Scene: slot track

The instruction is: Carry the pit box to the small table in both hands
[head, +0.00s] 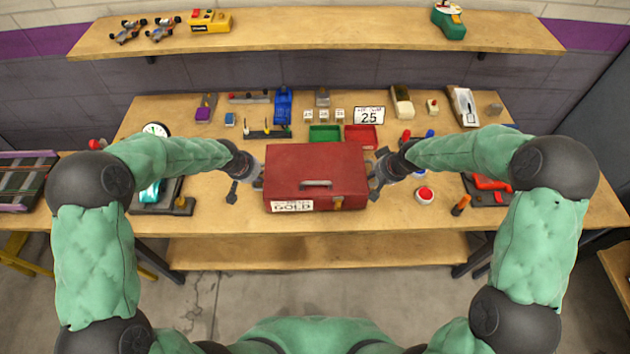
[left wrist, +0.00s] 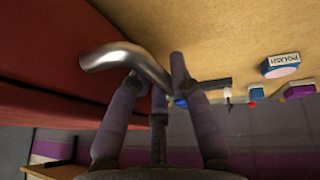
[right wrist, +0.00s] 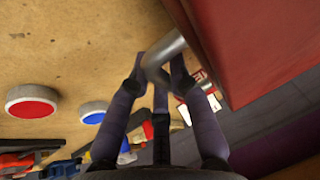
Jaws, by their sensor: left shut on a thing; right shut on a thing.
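The pit box (head: 317,165) is a red case with a front handle and a label reading "GOLD". It is at the middle of the workbench (head: 230,215) in the head view; I cannot tell whether it touches the bench top. My left gripper (head: 258,177) is at its left side, shut on a metal side handle (left wrist: 125,62) that shows in the left wrist view. My right gripper (head: 375,175) is at its right side, shut on the other side handle (right wrist: 162,55) in the right wrist view. A small part of a table (head: 615,262) shows at the lower right edge.
Behind the box stand a green tray (head: 324,134), a red tray (head: 361,137) and a "25" card (head: 369,115). A red button (head: 424,195) is right of the box. A scale dial (head: 155,130) stands at left. The floor (head: 290,285) before the bench is clear.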

